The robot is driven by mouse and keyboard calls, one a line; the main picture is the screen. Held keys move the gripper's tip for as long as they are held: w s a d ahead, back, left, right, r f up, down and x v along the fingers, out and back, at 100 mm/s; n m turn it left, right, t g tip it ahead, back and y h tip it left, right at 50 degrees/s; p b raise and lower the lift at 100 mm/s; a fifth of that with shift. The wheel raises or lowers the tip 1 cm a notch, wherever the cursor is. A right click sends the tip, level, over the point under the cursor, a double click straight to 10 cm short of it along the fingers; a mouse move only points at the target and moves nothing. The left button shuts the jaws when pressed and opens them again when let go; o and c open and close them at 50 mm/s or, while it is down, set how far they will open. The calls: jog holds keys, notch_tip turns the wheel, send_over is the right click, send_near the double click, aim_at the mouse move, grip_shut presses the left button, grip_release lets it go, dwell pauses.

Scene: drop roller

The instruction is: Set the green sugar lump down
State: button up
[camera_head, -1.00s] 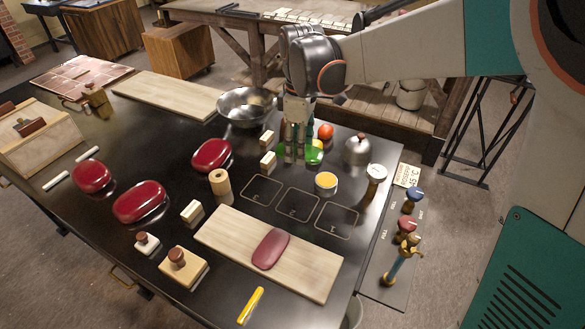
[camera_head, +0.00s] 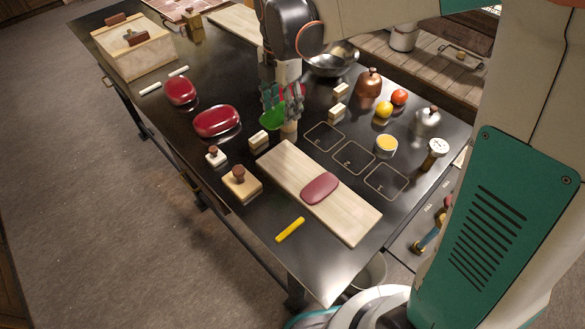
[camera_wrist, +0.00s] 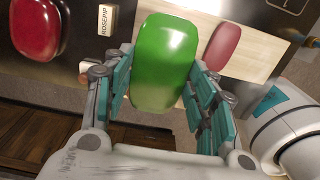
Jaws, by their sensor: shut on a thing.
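The green sugar lump (camera_head: 273,118) is a glossy, rounded slab. My gripper (camera_head: 284,104) is shut on it and holds it above the black table (camera_head: 225,160), by a wooden cylinder (camera_head: 289,130). The wrist view shows the green lump (camera_wrist: 163,62) between the teal fingers of my gripper (camera_wrist: 160,75). The lump appears raised, though its exact height cannot be told. The fingers and wrist hide part of the lump and the table behind it in the head view.
A pale board (camera_head: 335,208) bears a flat dark-red lump (camera_head: 320,188). Red domes (camera_head: 217,122) stand left of my gripper. A labelled block (camera_head: 258,141), a stamp (camera_head: 241,182) and a yellow stick (camera_head: 290,229) are near. Three outlined squares (camera_head: 353,157) on the table are empty.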

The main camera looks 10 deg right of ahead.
aim_at(284, 160)
notch_tip(284, 160, down, 18)
jog(key=b, duration=0.3)
jog(key=shift+f+b, duration=0.15)
jog(key=shift+b, duration=0.2)
jog(key=o, duration=1.2)
jog(key=shift+f, duration=0.1)
notch_tip(284, 160, up, 12)
jog(key=p, duration=0.3)
jog(key=s+d+r+m+t, duration=0.3)
jog(key=s+d+r+m, duration=0.4)
jog(key=s+r+m, duration=0.3)
jog(key=s+d+m+t, duration=0.1)
jog(key=s+m, duration=0.2)
jog(key=m, duration=0.2)
jog(key=s+d+r+m+t, duration=0.1)
jog(key=s+d+m, duration=0.1)
jog(key=m, duration=0.3)
jog(key=s+d+r+m+t, duration=0.1)
jog(key=s+d+m+t, duration=0.1)
jog(key=s+m, duration=0.2)
jog(key=shift+s+m, duration=0.25)
jog(key=shift+m, duration=0.15)
